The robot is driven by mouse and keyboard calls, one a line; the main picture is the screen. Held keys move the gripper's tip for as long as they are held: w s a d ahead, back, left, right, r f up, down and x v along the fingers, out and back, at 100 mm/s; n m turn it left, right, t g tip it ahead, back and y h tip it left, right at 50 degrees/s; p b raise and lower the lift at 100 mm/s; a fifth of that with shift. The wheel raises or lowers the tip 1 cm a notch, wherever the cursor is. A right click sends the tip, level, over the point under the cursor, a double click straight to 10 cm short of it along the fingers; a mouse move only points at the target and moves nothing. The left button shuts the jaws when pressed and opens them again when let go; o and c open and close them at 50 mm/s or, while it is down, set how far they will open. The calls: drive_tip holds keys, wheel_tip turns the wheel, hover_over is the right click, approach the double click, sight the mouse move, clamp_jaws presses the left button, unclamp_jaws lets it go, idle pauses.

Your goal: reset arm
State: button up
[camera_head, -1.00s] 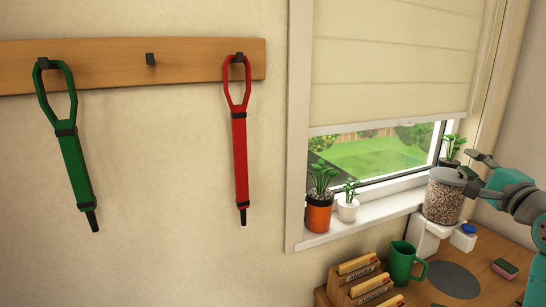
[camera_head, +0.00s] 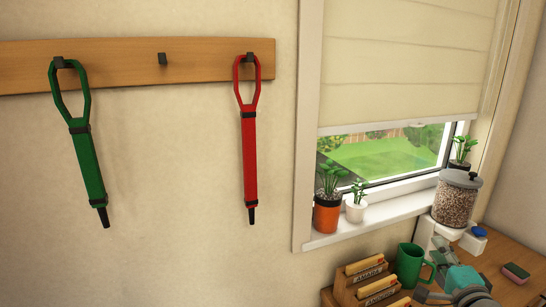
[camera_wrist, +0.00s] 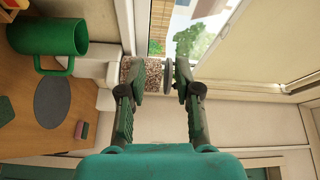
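My gripper (camera_head: 428,280) is low at the right in the head view, over the wooden counter (camera_head: 497,257) and close to the green mug (camera_head: 408,266). In the wrist view my gripper (camera_wrist: 160,77) has its two fingers apart with a gap between them, and I see nothing held. The jar of speckled contents with a grey lid (camera_head: 455,202) stands beyond my gripper. It shows behind the fingers in the wrist view (camera_wrist: 152,70), apart from them as far as I can tell.
Wooden card holders (camera_head: 362,279) stand left of the mug. Plants in an orange pot (camera_head: 326,214) and a white pot (camera_head: 355,211) sit on the windowsill. A green strap (camera_head: 87,165) and a red strap (camera_head: 249,160) hang on a wall rack (camera_head: 200,60). A sponge (camera_head: 515,273) lies right.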

drive_tip(key=s+a+f+n+g, duration=0.1)
drive_tip(key=s+a+f+n, duration=0.2)
drive_tip(key=s+a+f, duration=0.6)
drive_tip(key=s+a+f+n+g, duration=0.1)
drive_tip(key=s+a+f+n, duration=0.3)
drive_tip(key=s+f, duration=0.8)
drive_tip(key=s+a+n, duration=0.3)
drive_tip(key=s, duration=0.6)
drive_tip(key=s+a+n+g+y, duration=0.1)
drive_tip(key=s+a+n, duration=0.2)
drive_tip(key=s, duration=0.6)
drive_tip(key=s+a+n+y, duration=0.1)
drive_tip(key=s+a+n, duration=0.2)
drive_tip(key=s, duration=0.6)
drive_tip(key=shift+n, duration=0.8)
drive_tip(key=shift+s, duration=0.1)
